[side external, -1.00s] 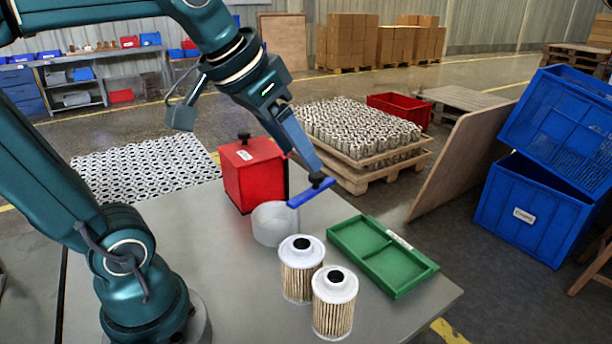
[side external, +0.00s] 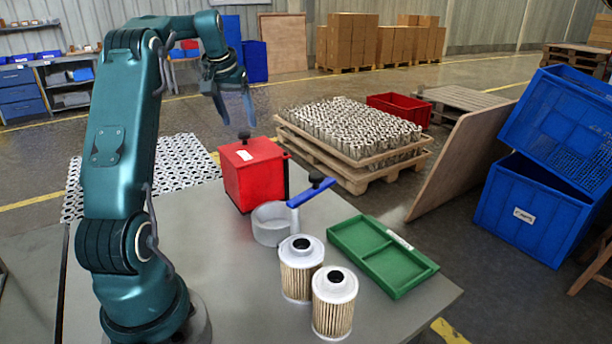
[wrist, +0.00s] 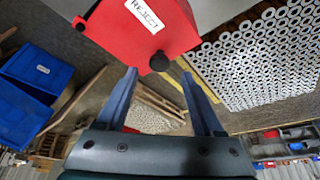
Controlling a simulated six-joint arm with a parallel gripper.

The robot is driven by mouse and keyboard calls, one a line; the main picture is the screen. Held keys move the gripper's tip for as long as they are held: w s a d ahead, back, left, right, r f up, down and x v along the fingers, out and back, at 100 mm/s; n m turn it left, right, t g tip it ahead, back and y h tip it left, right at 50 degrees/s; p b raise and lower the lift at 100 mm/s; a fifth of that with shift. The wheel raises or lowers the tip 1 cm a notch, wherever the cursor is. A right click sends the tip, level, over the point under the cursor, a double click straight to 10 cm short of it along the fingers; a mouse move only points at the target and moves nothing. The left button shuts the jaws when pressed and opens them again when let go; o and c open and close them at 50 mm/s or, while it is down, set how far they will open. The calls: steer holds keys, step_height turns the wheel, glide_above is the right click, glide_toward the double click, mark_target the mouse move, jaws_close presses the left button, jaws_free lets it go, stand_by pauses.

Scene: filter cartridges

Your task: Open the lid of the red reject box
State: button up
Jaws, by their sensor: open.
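The red reject box (side external: 252,185) stands at the back of the grey table with its lid closed. Its lid (side external: 240,156) carries a white label and a black knob (side external: 244,134). My gripper (side external: 237,108) is open and empty above the box, with its fingers pointing down. In the wrist view, the box (wrist: 135,35) shows its REJECT label, and the knob (wrist: 159,61) appears between the fingertips of my gripper (wrist: 159,75). A gap seems to separate fingers and knob.
A grey ring-shaped tool (side external: 272,226) with a blue handle (side external: 311,193) lies in front of the box. Two filter cartridges (side external: 301,272) and a green divided tray (side external: 381,257) stand nearer the front. Bare table lies left of the cartridges.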

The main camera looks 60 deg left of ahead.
mark_target(244, 133)
steer(key=shift+x, duration=1.9)
jaws_close()
